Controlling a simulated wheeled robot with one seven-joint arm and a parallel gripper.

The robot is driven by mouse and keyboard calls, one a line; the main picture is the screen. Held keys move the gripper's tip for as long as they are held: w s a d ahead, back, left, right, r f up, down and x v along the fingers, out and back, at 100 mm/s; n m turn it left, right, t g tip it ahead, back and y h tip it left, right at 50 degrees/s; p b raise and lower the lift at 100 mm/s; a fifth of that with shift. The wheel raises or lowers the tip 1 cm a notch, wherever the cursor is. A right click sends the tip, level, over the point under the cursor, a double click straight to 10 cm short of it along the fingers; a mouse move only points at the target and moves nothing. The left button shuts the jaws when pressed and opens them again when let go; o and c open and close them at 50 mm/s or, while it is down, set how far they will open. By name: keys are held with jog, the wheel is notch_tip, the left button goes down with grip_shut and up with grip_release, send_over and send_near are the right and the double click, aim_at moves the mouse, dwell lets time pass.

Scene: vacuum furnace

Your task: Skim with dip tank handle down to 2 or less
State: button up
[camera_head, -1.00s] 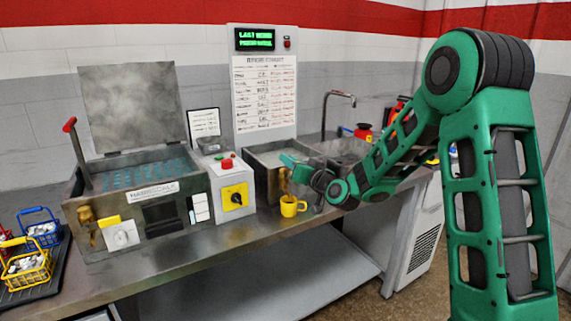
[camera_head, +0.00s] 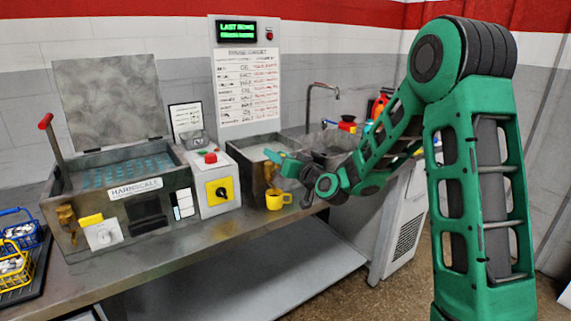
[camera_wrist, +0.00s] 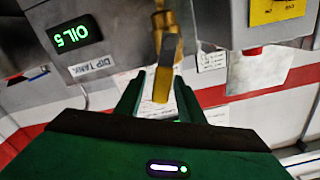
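The dip tank (camera_head: 243,172) is an open grey metal tank on the bench in the head view. In the wrist view its label (camera_wrist: 91,66) reads DIP TANK and its lit display (camera_wrist: 77,40) reads OIL 5. A brass handle (camera_wrist: 165,60) hangs from the tank's front and also shows in the head view (camera_head: 268,171). My gripper (camera_wrist: 158,98) is open, with one finger on either side of the handle's end in the wrist view. I cannot tell whether they touch.
A grey control box (camera_head: 214,190) and the larger HARNSCALE tank (camera_head: 130,205) with a raised lid stand to the left. Blue and yellow baskets (camera_head: 20,245) sit at the far left. A sink (camera_head: 335,142) with a tap is behind my arm. The front bench strip is mostly clear.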

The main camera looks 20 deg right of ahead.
jog(key=v, duration=0.9)
